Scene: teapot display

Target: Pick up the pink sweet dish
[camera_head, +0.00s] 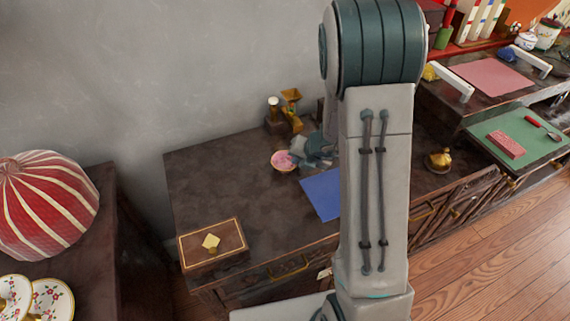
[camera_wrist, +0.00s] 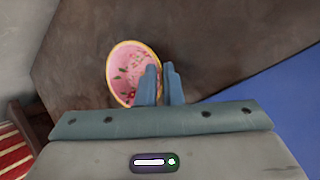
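The pink sweet dish (camera_head: 284,160) is a small round bowl with a yellowish rim and a floral inside, at the back of the dark cabinet top. In the wrist view the dish (camera_wrist: 128,72) is left of centre. My gripper (camera_head: 306,156) is at its right side. In the wrist view the two blue-grey fingers (camera_wrist: 161,76) are close together at the dish's right edge, one over the inside and one outside, with the rim between them. They look shut on the rim. Whether the dish is clear of the surface I cannot tell.
A blue mat (camera_head: 321,193) lies in front of the gripper. A brass grinder-like object (camera_head: 291,108) stands behind. A brown box (camera_head: 212,244) is at the front left, a small brass pot (camera_head: 439,160) to the right. My arm hides part of the cabinet top.

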